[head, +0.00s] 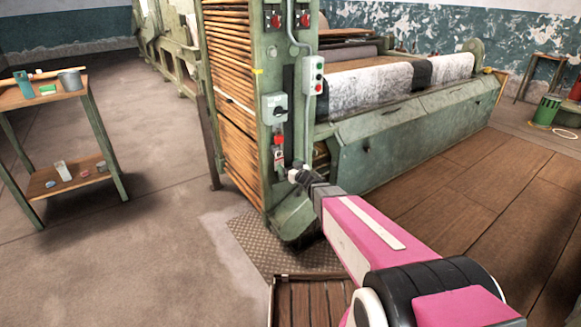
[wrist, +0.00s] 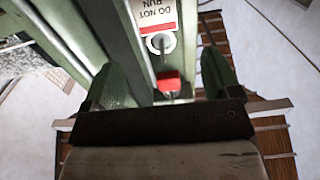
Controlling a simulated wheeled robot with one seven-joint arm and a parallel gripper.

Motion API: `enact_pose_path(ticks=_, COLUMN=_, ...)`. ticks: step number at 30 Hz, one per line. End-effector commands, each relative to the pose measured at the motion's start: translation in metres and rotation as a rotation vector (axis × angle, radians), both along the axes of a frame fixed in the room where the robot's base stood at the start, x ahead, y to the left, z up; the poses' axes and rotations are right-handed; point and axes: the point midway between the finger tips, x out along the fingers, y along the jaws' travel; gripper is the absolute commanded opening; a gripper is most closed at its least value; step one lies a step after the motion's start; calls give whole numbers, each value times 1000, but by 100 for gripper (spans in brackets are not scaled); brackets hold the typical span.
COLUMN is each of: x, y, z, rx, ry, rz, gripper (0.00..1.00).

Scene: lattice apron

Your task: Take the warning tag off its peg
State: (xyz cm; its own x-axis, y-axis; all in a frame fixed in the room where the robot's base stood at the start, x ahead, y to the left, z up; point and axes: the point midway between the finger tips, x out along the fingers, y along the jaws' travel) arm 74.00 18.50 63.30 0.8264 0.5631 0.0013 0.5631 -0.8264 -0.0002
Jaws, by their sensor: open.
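The warning tag (wrist: 155,14) is white with a red band and reads "DO NOT RUN", upside down in the wrist view. A pale ring (wrist: 160,43) at its banded end sits around the peg, whose tip shows only as a small grey spot. In the head view the tag (head: 279,155) hangs small on the green machine post. My gripper (wrist: 167,75) is open and empty, its two green fingers spread on either side of the post, with the tag beyond their tips. In the head view my gripper (head: 296,175) is just below and right of the tag.
A red block (wrist: 168,82) on the post lies between the fingers in the wrist view. A grey switch box (head: 274,107) is above the tag. A conduit and a button box (head: 313,75) stand to the right. A small table (head: 62,95) is at left.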

Motion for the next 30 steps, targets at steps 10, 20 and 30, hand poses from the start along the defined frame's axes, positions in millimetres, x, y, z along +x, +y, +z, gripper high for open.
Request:
enact_pose_path(ticks=10, x=39, y=24, z=-1, rx=0, ry=0, rz=-2, gripper=83)
enact_pose_path(ticks=20, x=80, y=52, z=-1, rx=-1, ry=0, rz=-3, gripper=83)
enact_pose_path(ticks=30, x=86, y=57, z=0, rx=-1, ry=2, rz=-4, gripper=83)
